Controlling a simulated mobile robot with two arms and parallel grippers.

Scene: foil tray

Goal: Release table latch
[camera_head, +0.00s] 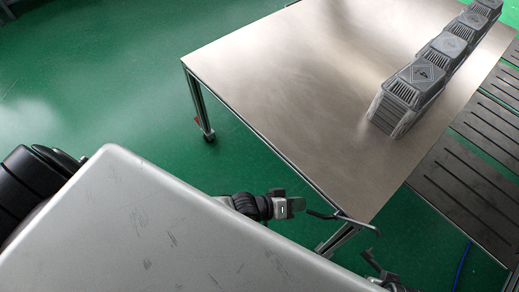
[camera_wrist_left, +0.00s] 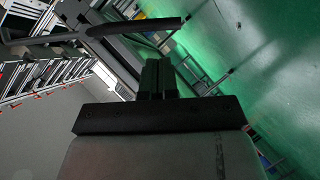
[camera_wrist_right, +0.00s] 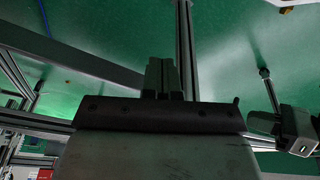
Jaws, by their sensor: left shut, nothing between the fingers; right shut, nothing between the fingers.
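The metal-topped table (camera_head: 290,70) fills the upper right of the head view. A dark bent lever (camera_head: 340,218), which looks like the latch, sits at its near corner. A dark bar, probably the same lever, crosses the upper part of the left wrist view (camera_wrist_left: 135,27). My left gripper (camera_head: 298,205) is shut and empty, close to the lever's left end; I cannot tell whether they touch. Its fingers also show in the left wrist view (camera_wrist_left: 158,66). My right gripper (camera_wrist_right: 162,66) is shut and empty, low by the table frame; in the head view it is mostly hidden.
A row of several grey crates (camera_head: 412,92) stands on the table's right side. Dark slatted panels (camera_head: 470,165) lie beyond the right edge. A table leg (camera_head: 197,103) with a caster stands at the left corner. Green floor (camera_head: 110,90) is open at the left.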

